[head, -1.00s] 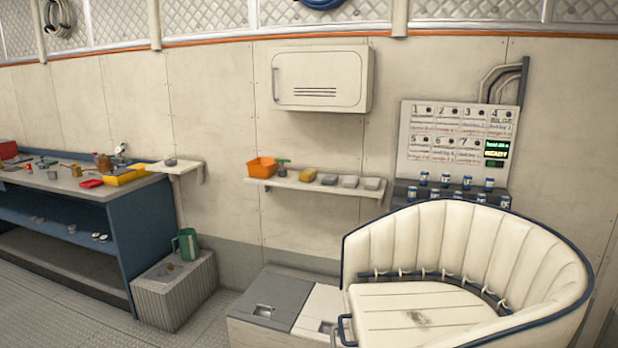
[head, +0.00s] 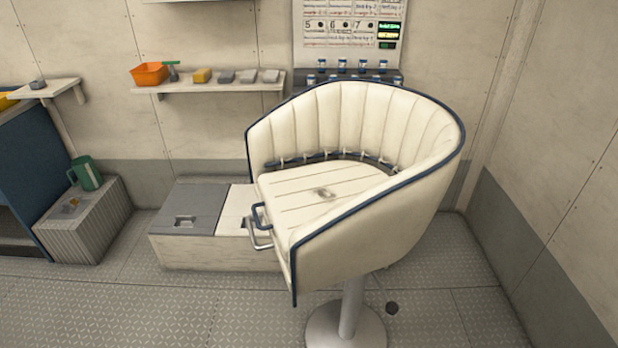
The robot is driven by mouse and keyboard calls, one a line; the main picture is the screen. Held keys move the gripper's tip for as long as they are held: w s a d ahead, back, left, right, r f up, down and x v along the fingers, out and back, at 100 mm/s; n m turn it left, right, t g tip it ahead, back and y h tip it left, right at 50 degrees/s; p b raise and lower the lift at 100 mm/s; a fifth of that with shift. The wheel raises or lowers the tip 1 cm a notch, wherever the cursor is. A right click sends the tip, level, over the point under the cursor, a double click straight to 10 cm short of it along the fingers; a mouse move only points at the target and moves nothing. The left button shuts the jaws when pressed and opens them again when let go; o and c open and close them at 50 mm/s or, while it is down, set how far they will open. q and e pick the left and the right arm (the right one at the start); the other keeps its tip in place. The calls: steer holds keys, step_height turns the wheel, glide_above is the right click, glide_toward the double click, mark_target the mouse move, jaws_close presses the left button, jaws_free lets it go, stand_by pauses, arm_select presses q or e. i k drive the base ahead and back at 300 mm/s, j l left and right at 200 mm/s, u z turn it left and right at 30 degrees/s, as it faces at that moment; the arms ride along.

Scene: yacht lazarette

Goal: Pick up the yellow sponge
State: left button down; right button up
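The yellow sponge (head: 202,76) lies on a narrow white wall shelf (head: 190,87) at the upper left of the head view. An orange container (head: 150,74) and a small green-handled tool (head: 171,70) are to its left. Several grey blocks, one of them here (head: 226,76), lie in a row to its right. Neither of my grippers shows in the head view.
A cream bucket seat (head: 350,190) on a pedestal (head: 346,325) stands right of centre. A low locker (head: 190,222) sits below the shelf. A ribbed box (head: 85,228) with a green jug (head: 86,173) is at left. The metal floor (head: 130,310) in front is clear.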

mark_target(202, 75)
steer(key=i+j+z, duration=0.1)
steer(key=j, duration=0.25)
steer(key=i+j+z, duration=0.1)
steer(key=i+j, duration=0.2)
steer(key=i+j+z, duration=0.1)
steer(key=j, duration=0.3)
steer(key=i+j+z, duration=0.1)
steer(key=j, duration=0.3)
steer(key=i+j+z, duration=0.1)
steer(key=i+j, duration=0.15)
steer(key=j, duration=0.15)
